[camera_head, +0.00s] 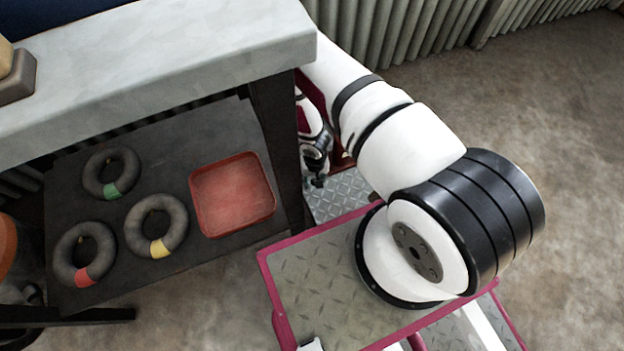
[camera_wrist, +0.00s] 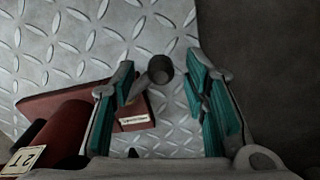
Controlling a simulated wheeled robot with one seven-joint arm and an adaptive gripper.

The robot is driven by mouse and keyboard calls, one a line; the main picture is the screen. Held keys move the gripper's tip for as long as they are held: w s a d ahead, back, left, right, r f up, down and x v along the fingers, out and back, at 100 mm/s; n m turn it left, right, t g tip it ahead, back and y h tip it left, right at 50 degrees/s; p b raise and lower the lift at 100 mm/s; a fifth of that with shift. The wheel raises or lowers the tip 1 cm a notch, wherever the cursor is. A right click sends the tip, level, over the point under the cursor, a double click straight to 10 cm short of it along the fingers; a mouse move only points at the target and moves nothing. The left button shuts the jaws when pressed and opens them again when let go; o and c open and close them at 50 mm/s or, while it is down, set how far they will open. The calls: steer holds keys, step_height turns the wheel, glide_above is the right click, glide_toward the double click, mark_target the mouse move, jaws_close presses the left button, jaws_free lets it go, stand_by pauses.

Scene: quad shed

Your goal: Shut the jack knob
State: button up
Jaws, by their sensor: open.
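The jack is a red body (camera_wrist: 60,130) with a red block (camera_wrist: 133,113) beside it, on silver diamond plate in the wrist view. A dark round knob (camera_wrist: 160,69), on a short grey stem, stands near the block. My gripper (camera_wrist: 160,92) is open, with one teal-padded finger on each side of the knob. The left finger is close to the stem, and a clear gap shows on the right. I cannot tell whether the left finger touches it. In the head view, my gripper (camera_head: 316,168) is small and partly hidden beside the bench leg; the knob cannot be made out.
A grey-topped bench (camera_head: 170,70) stands at the left, its dark leg (camera_head: 278,140) close to my gripper. Its lower shelf (camera_head: 115,225) holds a red tray (camera_head: 232,195) and several dark rings. Open floor (camera_head: 545,110) lies at the right.

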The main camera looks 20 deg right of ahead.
steer(key=shift+f, duration=0.2)
jaws_close()
steer(key=shift+w, duration=0.1)
